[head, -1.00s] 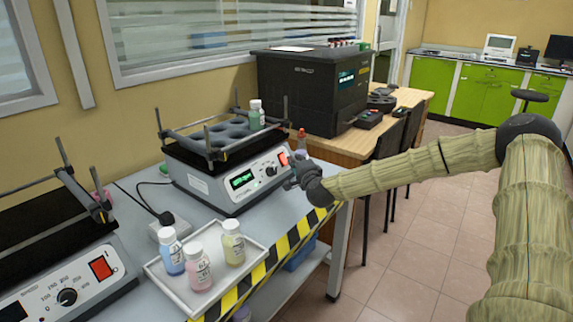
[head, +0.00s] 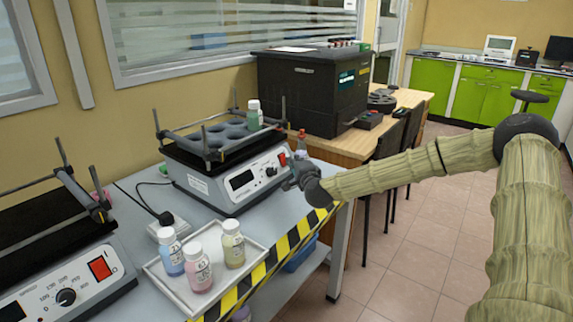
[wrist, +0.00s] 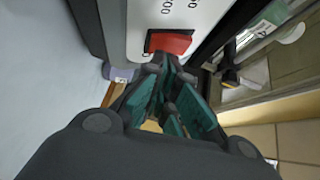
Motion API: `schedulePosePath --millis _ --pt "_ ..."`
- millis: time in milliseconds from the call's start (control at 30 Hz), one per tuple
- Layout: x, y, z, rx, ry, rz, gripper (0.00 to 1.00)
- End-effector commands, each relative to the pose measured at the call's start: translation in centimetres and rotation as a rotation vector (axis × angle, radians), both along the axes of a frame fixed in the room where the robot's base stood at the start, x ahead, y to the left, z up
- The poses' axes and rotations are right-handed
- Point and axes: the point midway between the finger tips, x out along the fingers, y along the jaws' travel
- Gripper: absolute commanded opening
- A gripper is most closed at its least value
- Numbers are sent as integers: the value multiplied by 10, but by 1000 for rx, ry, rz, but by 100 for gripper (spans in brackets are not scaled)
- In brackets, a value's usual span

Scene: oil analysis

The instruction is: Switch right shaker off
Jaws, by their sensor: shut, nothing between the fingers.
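The right shaker (head: 205,185) stands on the grey bench. Its display (head: 241,180) is dark. Its red switch (head: 283,159) is at the right end of the front panel, and it also shows in the wrist view (wrist: 170,43). My gripper (head: 289,181) is shut and empty, just in front of the right end of the panel. In the wrist view my gripper's fingertips (wrist: 168,62) are right at the lower edge of the red switch; I cannot tell whether they touch it.
Another shaker (head: 60,270) with a red switch is at the left. A white tray (head: 172,290) with three bottles is in front, by the striped bench edge. A black machine (head: 310,95) stands on the wooden table behind.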

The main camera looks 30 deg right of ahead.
Motion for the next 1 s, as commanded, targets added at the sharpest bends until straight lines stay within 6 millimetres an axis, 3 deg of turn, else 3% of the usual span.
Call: schedulePosePath --millis 1000 --pt "-13 -6 11 1 0 -1 0"
